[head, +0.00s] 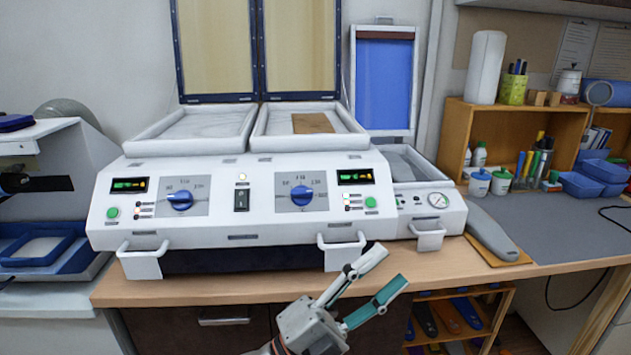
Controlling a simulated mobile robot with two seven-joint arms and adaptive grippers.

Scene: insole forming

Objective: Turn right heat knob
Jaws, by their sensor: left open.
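The right heat knob (302,195) is a round blue dial on a grey scale plate, on the sloped white front panel of the two-bay heating machine (225,232). Its white pointer mark is too small to read surely. A similar left blue knob (181,200) sits on the same panel. My left gripper (386,272) is open and empty, below and to the right of the right knob, in front of the bench's front edge. It is apart from the knob, its fingers pointing up and right. My right gripper is out of view.
White front handles (341,251) stick out beneath the panel, near my left gripper. Both lids (300,48) stand open; a brown piece (312,123) lies in the right bay. A gauge unit (424,208) stands to the right, beside a grey tool (490,232) on the wooden bench.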

